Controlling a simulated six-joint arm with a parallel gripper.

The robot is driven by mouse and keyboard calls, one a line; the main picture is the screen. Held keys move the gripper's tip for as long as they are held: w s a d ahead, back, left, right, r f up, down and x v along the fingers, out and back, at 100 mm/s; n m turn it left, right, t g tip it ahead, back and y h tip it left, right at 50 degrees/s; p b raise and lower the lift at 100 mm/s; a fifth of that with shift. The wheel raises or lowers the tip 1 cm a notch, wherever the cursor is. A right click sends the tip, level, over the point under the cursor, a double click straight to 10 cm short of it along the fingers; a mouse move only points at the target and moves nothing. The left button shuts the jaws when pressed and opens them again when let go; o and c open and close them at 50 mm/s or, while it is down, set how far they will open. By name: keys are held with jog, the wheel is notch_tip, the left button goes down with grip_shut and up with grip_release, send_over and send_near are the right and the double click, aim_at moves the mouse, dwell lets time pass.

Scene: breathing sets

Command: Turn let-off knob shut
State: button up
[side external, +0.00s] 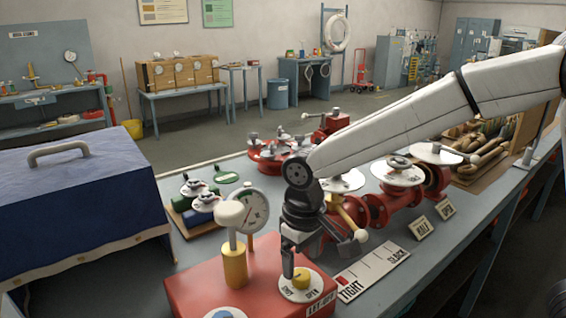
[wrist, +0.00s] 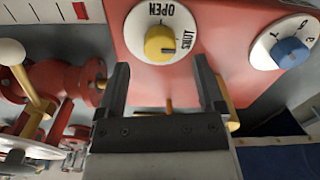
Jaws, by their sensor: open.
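The yellow let-off knob (side external: 301,278) sits on a round white dial on the red box (side external: 195,285), beside a LET-OFF label. In the wrist view the knob (wrist: 159,40) is above the fingertips, with OPEN and SHUT printed upside down around it. A dark mark shows on the knob's lower right; I cannot surely tell its setting. My gripper (side external: 320,256) is open and empty, just above the dial. In the wrist view my gripper (wrist: 162,68) has its fingers spread wider than the knob, which is roughly centred between them, with no visible contact.
A blue knob (wrist: 291,53) has its own dial on the same box. A yellow post with a white cap (side external: 234,262) and a pressure gauge (side external: 254,208) stand close left of my gripper. Red valves (side external: 382,211) and a TIGHT/SLACK card (side external: 372,270) lie to the right.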

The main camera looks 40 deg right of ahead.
aim_at(302, 274)
jog(key=shift+r, duration=2.25)
jog(key=shift+d+f, duration=0.1)
jog(key=s+d+f+t, duration=0.1)
jog(key=s+d+f, duration=0.1)
jog(key=d, duration=0.3)
jog(key=s+d+f+m, duration=0.1)
jog(key=s+d+f, duration=0.2)
jog(key=d+f, duration=0.2)
jog(key=s+d+f+m+t, duration=0.1)
jog(key=s+d+f, duration=0.2)
jog(key=d+f, duration=0.1)
jog(key=shift+s+d+t, duration=0.15)
jog(key=shift+d+t, duration=0.15)
jog(key=shift+d, duration=0.3)
jog(key=shift+s+d+f, duration=0.25)
jog(key=shift+s+d, duration=0.05)
jog(key=shift+s, duration=0.15)
